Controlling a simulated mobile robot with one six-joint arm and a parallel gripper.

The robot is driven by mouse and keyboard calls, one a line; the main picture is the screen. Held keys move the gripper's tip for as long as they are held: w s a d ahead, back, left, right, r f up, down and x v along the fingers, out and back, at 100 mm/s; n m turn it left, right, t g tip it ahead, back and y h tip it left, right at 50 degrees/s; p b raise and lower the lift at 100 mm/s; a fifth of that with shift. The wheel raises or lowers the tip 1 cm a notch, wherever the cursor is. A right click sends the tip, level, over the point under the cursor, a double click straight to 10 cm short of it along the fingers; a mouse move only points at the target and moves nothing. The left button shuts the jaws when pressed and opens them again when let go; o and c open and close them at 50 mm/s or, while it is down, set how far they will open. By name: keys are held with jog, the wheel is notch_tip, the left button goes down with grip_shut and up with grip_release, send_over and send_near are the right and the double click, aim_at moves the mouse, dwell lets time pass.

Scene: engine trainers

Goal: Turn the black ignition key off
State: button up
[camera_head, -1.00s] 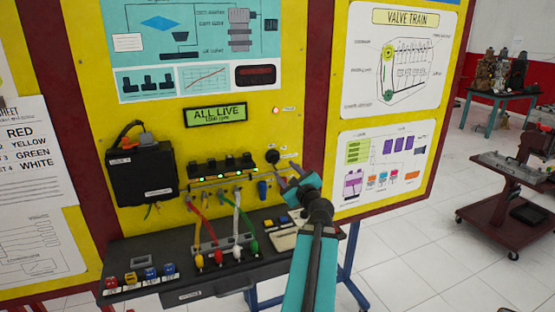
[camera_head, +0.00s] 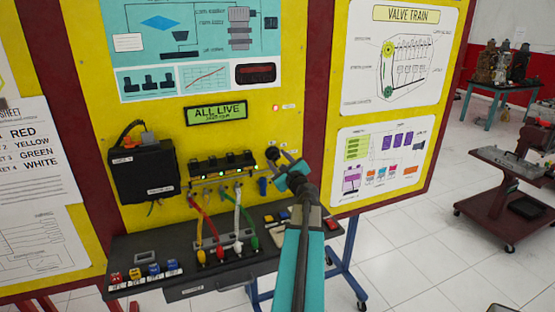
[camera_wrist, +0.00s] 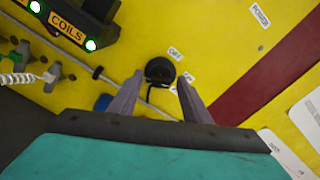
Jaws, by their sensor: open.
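The black ignition key (camera_wrist: 159,70) is a round black knob on the yellow panel in the wrist view, with small white labels at its upper right and right. One label seems to read OFF. In the head view the key (camera_head: 272,153) shows just above my gripper. My gripper (camera_head: 280,163) is open, with its two grey fingers pointing at the panel. In the wrist view my gripper (camera_wrist: 157,92) has one finger to the lower left and one to the lower right of the key. The fingers look apart from the key. I cannot tell the key's exact turn angle.
The coil row (camera_head: 222,163) with green lights sits left of the key. Red, yellow, white and green leads hang from it over the dark shelf (camera_head: 150,245). A blue part (camera_wrist: 103,102) lies beside the left finger. The display (camera_head: 216,112) reads ALL LIVE.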

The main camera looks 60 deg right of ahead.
jog(key=shift+w+d, duration=0.2)
jog(key=shift+w, duration=0.05)
jog(key=c, duration=0.9)
jog(key=shift+a, duration=0.25)
jog(key=shift+c, duration=0.8)
jog(key=shift+d, duration=0.2)
